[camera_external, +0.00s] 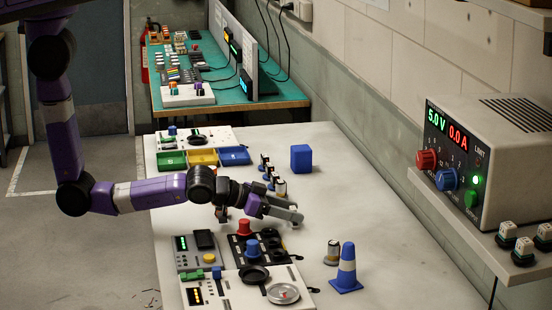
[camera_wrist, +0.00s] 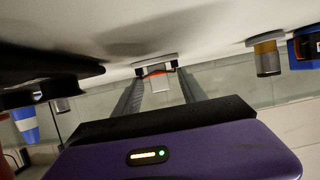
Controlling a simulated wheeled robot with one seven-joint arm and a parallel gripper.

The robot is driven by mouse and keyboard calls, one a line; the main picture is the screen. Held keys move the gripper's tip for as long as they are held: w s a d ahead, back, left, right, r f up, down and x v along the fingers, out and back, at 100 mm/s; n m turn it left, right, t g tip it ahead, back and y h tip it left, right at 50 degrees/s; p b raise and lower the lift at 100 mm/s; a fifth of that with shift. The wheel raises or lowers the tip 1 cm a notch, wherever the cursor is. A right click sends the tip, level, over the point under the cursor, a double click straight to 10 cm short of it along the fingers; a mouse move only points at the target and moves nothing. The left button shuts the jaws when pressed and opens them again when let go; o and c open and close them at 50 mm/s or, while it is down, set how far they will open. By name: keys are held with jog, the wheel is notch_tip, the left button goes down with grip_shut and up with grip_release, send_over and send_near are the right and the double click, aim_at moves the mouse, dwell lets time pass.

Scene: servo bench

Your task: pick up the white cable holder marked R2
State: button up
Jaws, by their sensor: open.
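My gripper (camera_external: 298,214) is low over the white bench, pointing right, beside the dark control panels. In the wrist view, which looks upside down, its two dark fingers (camera_wrist: 158,78) are apart. A small pale block (camera_wrist: 154,64) with an orange-red band and dark sides stands on the bench in line with the gap between them. I cannot tell whether it is within the fingertips or just beyond. No R2 mark is readable on it, so I cannot confirm that it is the cable holder. In the external view I cannot make this block out near the fingers.
A blue cone (camera_external: 346,270) and a can (camera_external: 333,252) stand right of the panels. White pieces (camera_external: 524,250) sit on the right shelf below the power supply (camera_external: 500,150).

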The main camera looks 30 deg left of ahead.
jog(key=shift+w+d+f, duration=0.2)
jog(key=shift+w+d, duration=0.15)
grip_shut()
jog(key=shift+r, duration=0.15)
